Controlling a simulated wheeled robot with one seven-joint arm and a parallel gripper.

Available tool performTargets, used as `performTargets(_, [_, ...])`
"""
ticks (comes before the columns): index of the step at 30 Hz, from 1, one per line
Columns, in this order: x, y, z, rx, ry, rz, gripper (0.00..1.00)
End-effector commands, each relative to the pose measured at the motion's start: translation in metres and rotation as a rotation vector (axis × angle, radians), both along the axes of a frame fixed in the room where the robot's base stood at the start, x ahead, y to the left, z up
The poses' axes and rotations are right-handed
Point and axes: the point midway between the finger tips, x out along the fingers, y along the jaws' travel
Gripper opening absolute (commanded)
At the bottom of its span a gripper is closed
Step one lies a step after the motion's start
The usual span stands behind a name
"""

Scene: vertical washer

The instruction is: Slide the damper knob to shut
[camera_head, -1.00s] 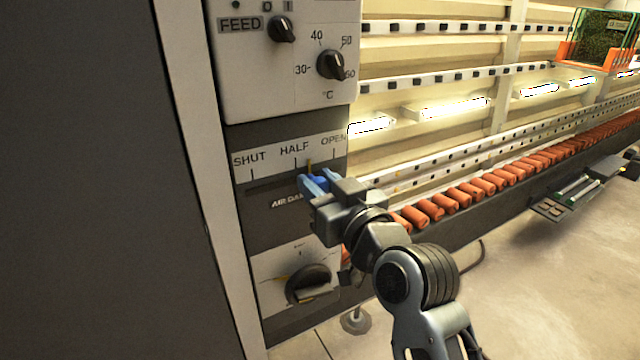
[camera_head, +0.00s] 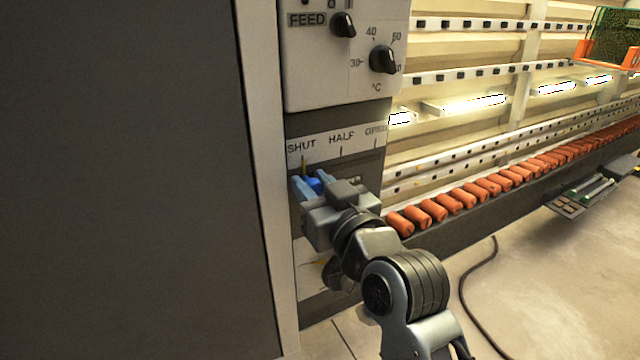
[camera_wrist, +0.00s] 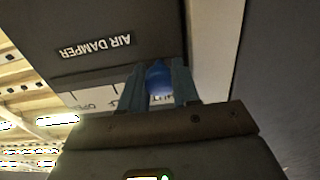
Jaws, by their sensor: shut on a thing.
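The damper knob (camera_head: 314,184) is blue and sits on the air damper panel below the SHUT, HALF and OPEN scale (camera_head: 342,143). My gripper (camera_head: 311,187) is shut on the knob, with one blue-grey finger on each side. A thin yellowish pointer (camera_head: 304,164) above the knob stands at or very near the SHUT mark. In the wrist view, the blue knob (camera_wrist: 159,80) shows between my two fingers, below the upside-down AIR DAMPER label (camera_wrist: 96,46). My fingers and wrist hide part of the slot.
Above the scale is a white panel with a FEED knob (camera_head: 343,24) and a temperature knob (camera_head: 383,59). A lower dial (camera_head: 340,275) is partly behind my arm. A large dark panel (camera_head: 130,180) stands at the left. Orange rollers (camera_head: 455,203) run along the right.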

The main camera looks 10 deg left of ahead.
Motion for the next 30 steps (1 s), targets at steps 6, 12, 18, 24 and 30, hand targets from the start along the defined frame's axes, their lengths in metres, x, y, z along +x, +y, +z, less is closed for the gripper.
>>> performTargets(6, [-0.0003, 0.0004, 0.0007, 0.001, -0.001, 0.001, 0.00])
performTargets(12, [-0.0009, 0.0015, 0.0007, 0.001, 0.000, 0.004, 0.36])
performTargets(18, [-0.0007, 0.0014, 0.0007, 0.001, 0.000, 0.003, 0.56])
performTargets(24, [-0.0011, 0.0023, 0.0007, 0.001, 0.000, 0.005, 0.56])
performTargets(30, [-0.0013, 0.0028, 0.0006, 0.001, 0.000, 0.006, 0.56])
